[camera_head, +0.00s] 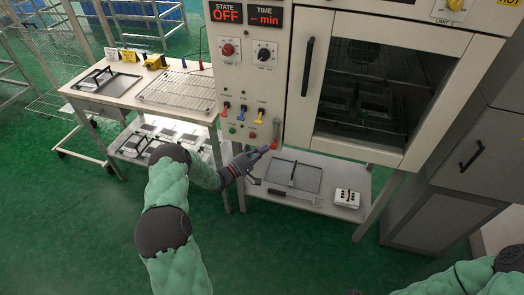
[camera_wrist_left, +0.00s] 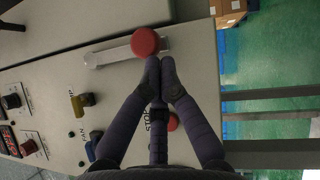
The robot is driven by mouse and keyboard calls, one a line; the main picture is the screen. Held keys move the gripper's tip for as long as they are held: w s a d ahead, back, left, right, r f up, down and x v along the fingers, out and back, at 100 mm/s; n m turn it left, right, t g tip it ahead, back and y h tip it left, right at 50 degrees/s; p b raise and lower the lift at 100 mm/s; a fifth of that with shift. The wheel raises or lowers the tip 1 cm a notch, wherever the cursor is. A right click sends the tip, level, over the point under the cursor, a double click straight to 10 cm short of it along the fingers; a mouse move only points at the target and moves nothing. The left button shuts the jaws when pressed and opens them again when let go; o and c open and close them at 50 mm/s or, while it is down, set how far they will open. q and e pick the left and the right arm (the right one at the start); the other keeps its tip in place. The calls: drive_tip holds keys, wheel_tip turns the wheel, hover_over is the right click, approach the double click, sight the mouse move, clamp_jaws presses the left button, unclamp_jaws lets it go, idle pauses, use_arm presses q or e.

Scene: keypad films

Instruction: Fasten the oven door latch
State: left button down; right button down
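The oven door (camera_head: 307,66), with its dark handle and window, looks shut or nearly so; I cannot tell if it is fully flush. A pale lever with a red ball end (camera_head: 273,146) hangs down at the lower right of the control panel, beside the door; it appears to be the latch. In the left wrist view the red ball (camera_wrist_left: 145,42) lies just beyond my fingertips, with the pale lever (camera_wrist_left: 106,54) running left from it. My left gripper (camera_head: 264,151) has its fingers drawn together at the ball, without enclosing it. My right gripper is out of view.
The control panel carries switches (camera_head: 243,112) and knobs (camera_head: 264,54) close to the lever. A lower shelf (camera_head: 318,206) under the oven holds a tray and a white block. A side table (camera_head: 120,92) stands left; a grey cabinet (camera_head: 485,150) stands right.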

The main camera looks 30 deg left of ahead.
use_arm(q)
drive_tip(key=shift+d, duration=0.15)
drive_tip(key=w+d+r+n+t, duration=0.1)
drive_tip(key=d+r+n, duration=0.2)
drive_tip(key=d, duration=0.3)
drive_tip(key=w+d+r+n+t+y, duration=0.1)
drive_tip(key=w+d+r+n+t, duration=0.1)
drive_tip(key=d, duration=0.5)
drive_tip(key=shift+w+r+n+t, duration=0.2)
drive_tip(key=shift+r+n+t, duration=0.15)
drive_tip(key=shift+r, duration=0.25)
drive_tip(key=shift+d+r, duration=0.3)
idle(0.7)
idle(1.0)
